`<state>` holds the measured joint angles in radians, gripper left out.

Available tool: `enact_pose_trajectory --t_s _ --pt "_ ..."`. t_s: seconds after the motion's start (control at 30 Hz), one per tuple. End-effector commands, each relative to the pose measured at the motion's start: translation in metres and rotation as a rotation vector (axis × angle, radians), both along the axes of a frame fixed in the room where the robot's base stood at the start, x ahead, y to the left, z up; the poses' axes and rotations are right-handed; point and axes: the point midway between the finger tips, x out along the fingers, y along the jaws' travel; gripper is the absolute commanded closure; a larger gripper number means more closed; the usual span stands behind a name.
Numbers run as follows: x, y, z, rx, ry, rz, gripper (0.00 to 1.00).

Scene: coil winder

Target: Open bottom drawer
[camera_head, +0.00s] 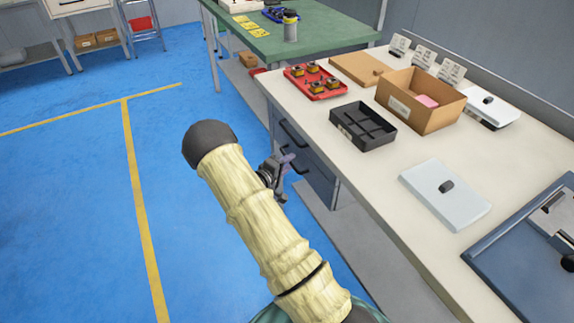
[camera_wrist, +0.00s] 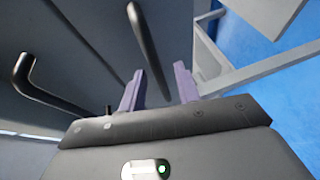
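The grey drawer unit (camera_head: 318,180) stands under the near end of the white-topped bench, with black bar handles on its front. In the head view the upper handle (camera_head: 292,132) is clear; the lower one is partly hidden by my gripper (camera_head: 283,166). In the wrist view my gripper (camera_wrist: 160,88) is open, its two purple fingers apart. One black handle (camera_wrist: 146,48) runs down into the gap between the fingers; I cannot tell whether they touch it. Another handle (camera_wrist: 30,80) is at the left. The drawers look shut.
The bench top (camera_head: 400,175) holds a black tray (camera_head: 363,126), a red tray (camera_head: 316,82), a cardboard box (camera_head: 420,100) and a pale plate (camera_head: 445,194). A grey bench frame (camera_wrist: 225,70) is close right of the fingers. Blue floor (camera_head: 80,200) is open at the left.

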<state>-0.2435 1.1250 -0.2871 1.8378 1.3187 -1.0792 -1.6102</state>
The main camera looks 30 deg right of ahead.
Motion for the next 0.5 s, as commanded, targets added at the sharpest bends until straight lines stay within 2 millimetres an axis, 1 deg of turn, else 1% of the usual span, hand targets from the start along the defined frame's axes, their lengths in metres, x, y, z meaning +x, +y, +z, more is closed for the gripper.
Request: enact_pose_trajectory --t_s 0.1,0.13,0.2,0.3,0.5 --pt "-0.0001 0.0002 0.0002 0.0 0.0 0.0 0.68" --pt "0.0 0.0003 0.0002 0.0 0.0 0.0 0.7" --pt "-0.0002 0.0003 0.0002 0.0 0.0 0.0 0.83" --pt "-0.0002 0.0004 0.0002 0.0 -0.001 0.0 1.0" --pt "-0.0003 0.0007 -0.0001 0.001 0.0 0.0 1.0"
